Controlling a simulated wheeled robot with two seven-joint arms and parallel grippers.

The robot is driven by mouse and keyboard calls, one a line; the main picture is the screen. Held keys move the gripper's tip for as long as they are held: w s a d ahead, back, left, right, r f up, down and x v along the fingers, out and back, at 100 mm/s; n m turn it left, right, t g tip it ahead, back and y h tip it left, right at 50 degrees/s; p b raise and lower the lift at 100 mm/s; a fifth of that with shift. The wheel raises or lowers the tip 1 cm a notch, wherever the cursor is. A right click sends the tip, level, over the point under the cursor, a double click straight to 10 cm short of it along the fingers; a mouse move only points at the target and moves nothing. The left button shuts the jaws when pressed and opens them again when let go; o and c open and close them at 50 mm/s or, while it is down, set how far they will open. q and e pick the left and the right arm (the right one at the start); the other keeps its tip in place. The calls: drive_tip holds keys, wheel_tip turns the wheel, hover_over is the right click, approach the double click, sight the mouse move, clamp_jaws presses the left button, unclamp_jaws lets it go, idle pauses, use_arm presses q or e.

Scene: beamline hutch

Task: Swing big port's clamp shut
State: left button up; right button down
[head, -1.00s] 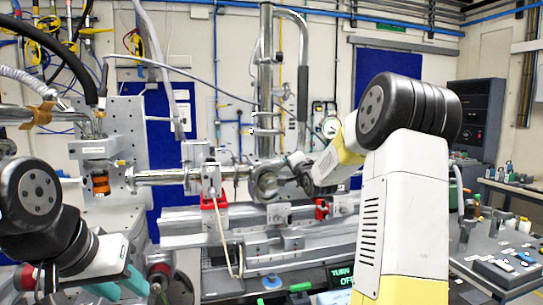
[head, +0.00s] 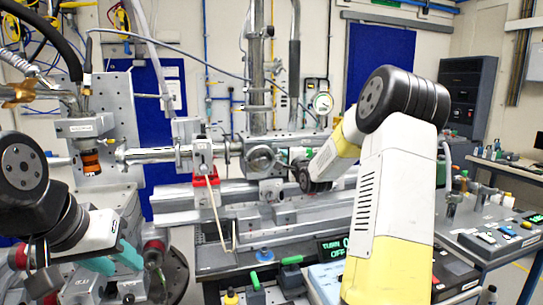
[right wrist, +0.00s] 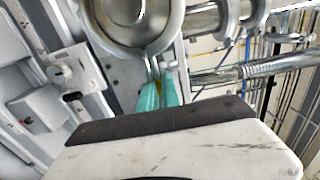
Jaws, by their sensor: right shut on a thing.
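The big port (head: 261,158) is a round metal flange at the middle of the head view, on the rail-mounted beamline. It also shows at the top of the right wrist view (right wrist: 128,18). My right gripper (head: 297,157) is close beside the port on its right, its tips partly hidden in the head view. In the right wrist view its teal fingers (right wrist: 159,82) are shut at the port's rim on a small part of the clamp, mostly hidden between them. How far the clamp stands open I cannot tell. My left gripper (head: 118,258) is at lower left, open, its teal fingers apart.
A metal pipe runs left from the port through a valve stand with a red base (head: 205,180). A vertical pipe (head: 258,80) rises behind the port. A bench (head: 500,240) with small parts stands at right. Green-handled items (head: 265,256) lie at the front.

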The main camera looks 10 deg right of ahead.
drive_tip(key=shift+f, duration=0.2)
drive_tip(key=c, duration=1.6)
unclamp_jaws()
drive_tip(key=s, duration=0.7)
drive_tip(key=shift+s+d, duration=0.15)
drive_tip(key=shift+s, duration=0.25)
